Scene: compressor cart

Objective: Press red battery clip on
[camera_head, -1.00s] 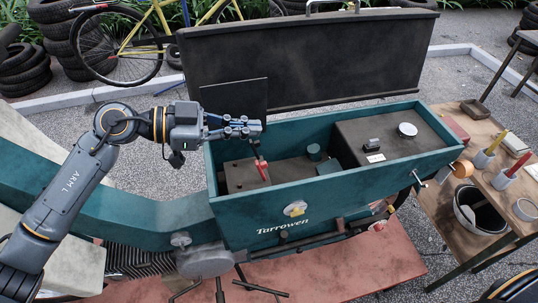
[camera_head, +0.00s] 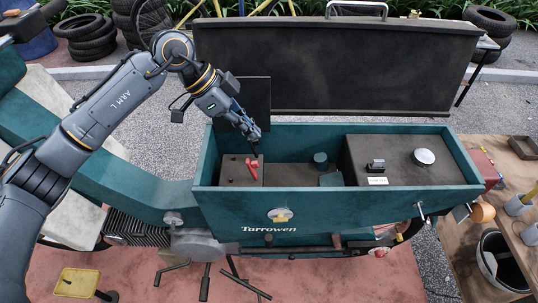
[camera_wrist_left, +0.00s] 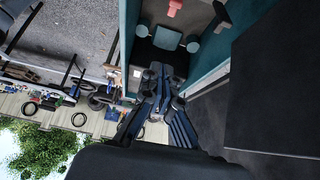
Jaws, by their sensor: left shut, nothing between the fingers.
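The red battery clip (camera_head: 252,165) is at the top of the dark battery box (camera_head: 236,172), in the left end of the open teal cart bay. A dark lead rises behind the clip. I cannot tell whether the clip is seated on a post. My right gripper is not in view.
The teal bay wall (camera_head: 340,198) surrounds the battery, with the raised dark lid (camera_head: 340,65) behind. A dark upright panel (camera_head: 247,95) stands behind the left end. A dark box (camera_head: 405,160) with a round cap fills the right. A wooden bench (camera_head: 470,225) stands at right.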

